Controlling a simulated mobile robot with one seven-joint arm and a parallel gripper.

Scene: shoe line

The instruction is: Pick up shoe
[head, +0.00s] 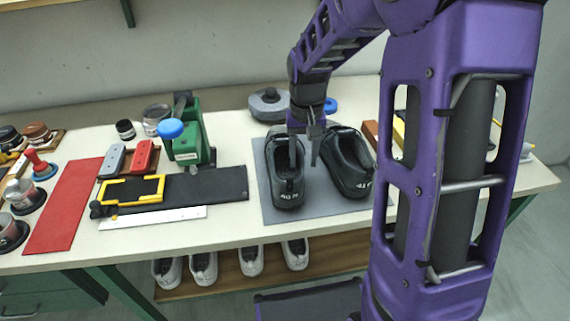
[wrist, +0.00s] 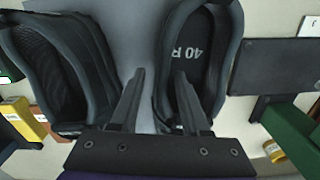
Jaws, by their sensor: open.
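Two black shoes stand side by side on a grey mat (head: 268,212). The left shoe (head: 288,196) shows in the wrist view (wrist: 237,40) on the right, with "40 R" printed inside. The right shoe (head: 350,172) shows in the wrist view (wrist: 55,50) on the left. My gripper (head: 303,165) points down, open and empty, at the left shoe. In the wrist view, one finger of my gripper (wrist: 160,74) is over the left shoe's opening and the other over the gap between the shoes. The side wall facing the gap lies between the fingers. Contact cannot be told.
A green device with a blue knob (head: 185,140), a black strip (head: 222,184) and a red mat (head: 65,205) lie left on the table. A dark round object (head: 268,104) stands behind the shoes. White shoes (head: 204,268) sit on a shelf below.

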